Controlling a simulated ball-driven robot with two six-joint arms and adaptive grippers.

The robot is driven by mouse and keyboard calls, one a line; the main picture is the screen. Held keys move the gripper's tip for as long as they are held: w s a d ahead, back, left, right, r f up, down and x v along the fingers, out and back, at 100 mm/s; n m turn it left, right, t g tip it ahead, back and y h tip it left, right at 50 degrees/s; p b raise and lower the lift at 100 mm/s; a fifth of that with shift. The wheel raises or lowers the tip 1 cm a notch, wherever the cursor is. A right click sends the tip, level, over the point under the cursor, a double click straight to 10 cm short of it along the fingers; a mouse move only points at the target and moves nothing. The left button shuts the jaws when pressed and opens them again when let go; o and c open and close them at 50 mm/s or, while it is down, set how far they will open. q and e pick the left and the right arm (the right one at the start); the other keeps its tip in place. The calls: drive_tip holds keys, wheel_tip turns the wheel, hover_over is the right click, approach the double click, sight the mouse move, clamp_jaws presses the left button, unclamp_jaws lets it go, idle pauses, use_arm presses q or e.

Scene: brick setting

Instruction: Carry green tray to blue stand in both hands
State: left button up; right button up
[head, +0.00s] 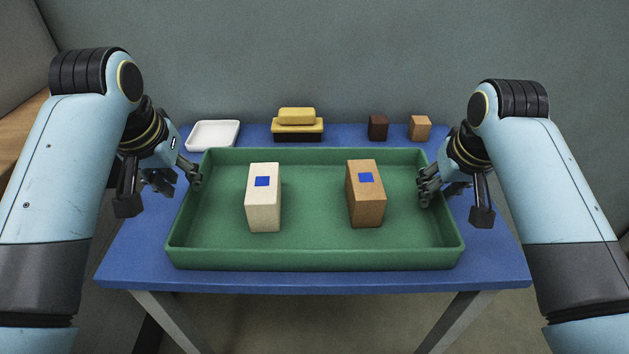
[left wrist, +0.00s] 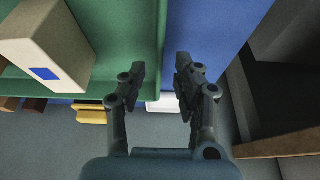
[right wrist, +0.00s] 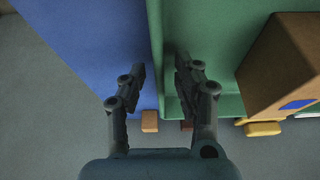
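The green tray (head: 315,260) sits on the blue-topped stand (head: 125,265), which has grey legs. A cream block (head: 262,210) and a brown block (head: 367,205) stand upright inside the tray, each with a blue square on top. My left gripper (head: 180,182) is at the tray's left wall, fingers apart; in the left wrist view the tray edge (left wrist: 158,40) lies between them. My right gripper (head: 441,190) is likewise open at the right wall, and the right wrist view shows the wall (right wrist: 156,50) between its fingers. I cannot tell whether any finger touches the tray.
Along the stand's back edge are a white dish (head: 213,135), a yellow lidded dish with a dark base (head: 297,124), a dark brown cube (head: 378,127) and a lighter brown cube (head: 420,127). A grey wall (head: 330,60) rises behind. Bare blue top shows at both sides.

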drive_tip(key=shift+s+r, duration=0.1)
drive_tip(key=shift+r, duration=0.3)
use_arm(q)
drive_tip(key=v, duration=0.7)
use_arm(e)
drive_tip(key=v, duration=1.1)
drive_tip(key=shift+s, duration=0.1)
